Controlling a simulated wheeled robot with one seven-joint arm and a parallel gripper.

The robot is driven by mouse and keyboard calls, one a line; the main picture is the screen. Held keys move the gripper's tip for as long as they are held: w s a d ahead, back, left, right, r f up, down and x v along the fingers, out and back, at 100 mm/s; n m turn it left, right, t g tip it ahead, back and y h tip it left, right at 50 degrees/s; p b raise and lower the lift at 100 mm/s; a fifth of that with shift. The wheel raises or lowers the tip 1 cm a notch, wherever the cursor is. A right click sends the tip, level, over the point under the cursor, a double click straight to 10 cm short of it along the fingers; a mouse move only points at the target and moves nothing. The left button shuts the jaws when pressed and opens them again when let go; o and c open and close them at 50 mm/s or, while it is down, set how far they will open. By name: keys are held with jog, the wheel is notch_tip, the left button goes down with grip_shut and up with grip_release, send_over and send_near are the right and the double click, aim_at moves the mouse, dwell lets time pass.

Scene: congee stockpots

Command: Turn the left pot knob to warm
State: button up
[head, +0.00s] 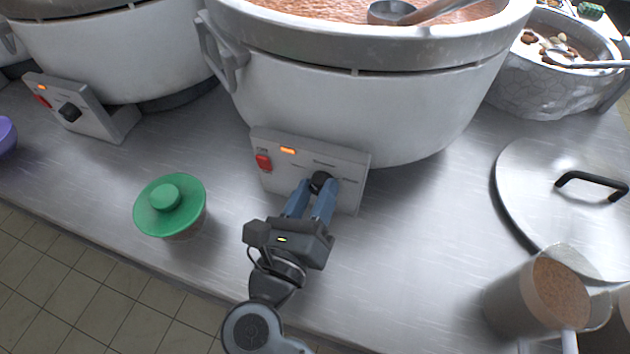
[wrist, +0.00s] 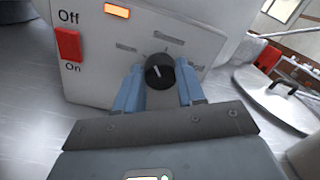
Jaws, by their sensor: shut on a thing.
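My gripper (head: 315,190) is at the control box (head: 273,179) of the large pot (head: 350,115) in the middle of the head view. Its blue fingers are shut on that box's black knob (head: 322,180), one on each side. In the wrist view the knob (wrist: 160,72) sits between the fingertips, its white mark pointing up and slightly left. Printed labels around it are too blurred to read. The pot (head: 120,55) at the left of the head view has its own box with a black knob (head: 69,112), apart from my gripper.
A red switch (wrist: 68,45) marked Off and On and a lit orange lamp (wrist: 117,10) are beside the held knob. A green-lidded container (head: 168,205) stands left of my gripper. A metal lid (head: 535,190) and a pitcher (head: 510,300) are at right. Steel counter (head: 415,240) is clear between.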

jog(key=n+p, duration=0.2)
jog(key=n, duration=0.1)
jog(key=shift+r+n, duration=0.15)
jog(key=shift+n, duration=0.15)
jog(key=shift+n+p, duration=1)
jog(key=shift+n, duration=0.3)
jog(key=shift+f, duration=0.25)
jog(key=o, duration=1)
jog(key=shift+o, duration=0.2)
jog(key=shift+b+v, duration=0.85)
jog(key=shift+v, duration=3.05)
jog(key=shift+d, duration=0.1)
